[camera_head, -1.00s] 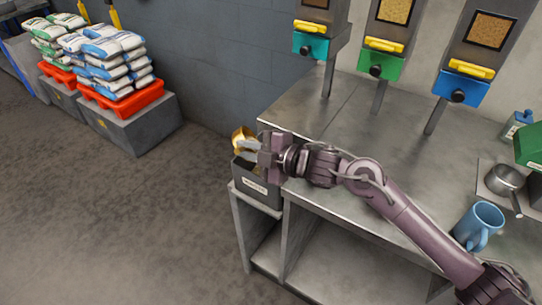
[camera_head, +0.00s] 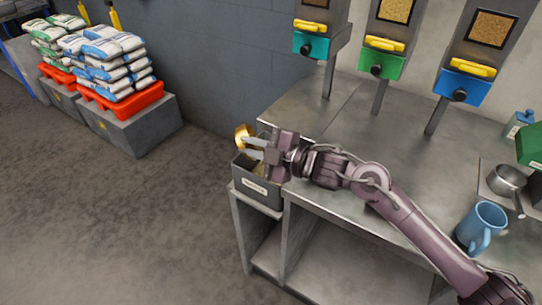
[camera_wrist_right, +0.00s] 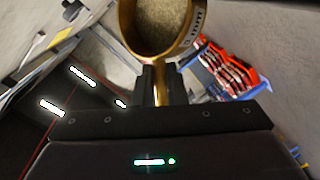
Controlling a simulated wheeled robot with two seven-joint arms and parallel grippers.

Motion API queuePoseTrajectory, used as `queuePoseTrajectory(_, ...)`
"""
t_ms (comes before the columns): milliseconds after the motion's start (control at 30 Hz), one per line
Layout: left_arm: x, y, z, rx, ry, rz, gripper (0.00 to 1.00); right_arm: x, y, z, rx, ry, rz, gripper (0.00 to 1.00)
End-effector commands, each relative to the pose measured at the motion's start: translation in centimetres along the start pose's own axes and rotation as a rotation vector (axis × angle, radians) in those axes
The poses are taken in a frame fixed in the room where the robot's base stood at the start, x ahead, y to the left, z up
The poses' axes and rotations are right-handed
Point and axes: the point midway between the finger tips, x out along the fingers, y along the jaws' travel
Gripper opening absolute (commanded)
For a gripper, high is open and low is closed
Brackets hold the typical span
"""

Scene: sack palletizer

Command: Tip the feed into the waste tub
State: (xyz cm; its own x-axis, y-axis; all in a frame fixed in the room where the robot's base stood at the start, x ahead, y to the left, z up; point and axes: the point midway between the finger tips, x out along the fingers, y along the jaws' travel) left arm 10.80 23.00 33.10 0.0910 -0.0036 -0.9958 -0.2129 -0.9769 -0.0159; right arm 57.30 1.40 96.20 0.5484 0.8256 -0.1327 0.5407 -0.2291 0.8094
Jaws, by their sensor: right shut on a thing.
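My right gripper (camera_head: 262,148) is over the waste tub (camera_head: 257,187), a dark grey box with a white label at the end of the steel bench. It is shut on the handle of a brass scoop (camera_head: 242,134), whose cup is at the tub's far left side, above the rim. In the right wrist view the scoop (camera_wrist_right: 181,50) shows grainy brown feed (camera_wrist_right: 158,22) inside its cup, and its handle runs down between my fingers (camera_wrist_right: 160,85). A small yellowish patch shows inside the tub; I cannot tell what it is. My left gripper is not in view.
The steel bench (camera_head: 340,130) has clear room in its middle. Dispensers with teal (camera_head: 311,45), green (camera_head: 380,66) and blue (camera_head: 460,87) fronts stand behind it. A blue mug (camera_head: 480,226) and a metal pot (camera_head: 505,179) are at the right. Stacked sacks (camera_head: 112,60) stand far left.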

Motion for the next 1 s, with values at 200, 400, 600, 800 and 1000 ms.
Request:
queuePoseTrajectory(200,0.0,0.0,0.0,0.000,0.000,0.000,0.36,-0.2,0.5,-0.1,0.020,0.016,0.019,0.00)
queuePoseTrajectory(400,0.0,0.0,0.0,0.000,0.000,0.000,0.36,-0.4,0.8,-0.2,0.037,0.029,0.034,0.00)
queuePoseTrajectory(600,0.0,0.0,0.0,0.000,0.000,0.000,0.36,-0.6,1.2,-0.3,0.057,0.043,0.049,0.00)
queuePoseTrajectory(800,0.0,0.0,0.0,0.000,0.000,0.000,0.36,-0.8,1.5,-0.3,0.074,0.056,0.064,0.00)
queuePoseTrajectory(1000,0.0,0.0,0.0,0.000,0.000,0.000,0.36,-1.1,1.9,-0.3,0.093,0.069,0.078,0.00)
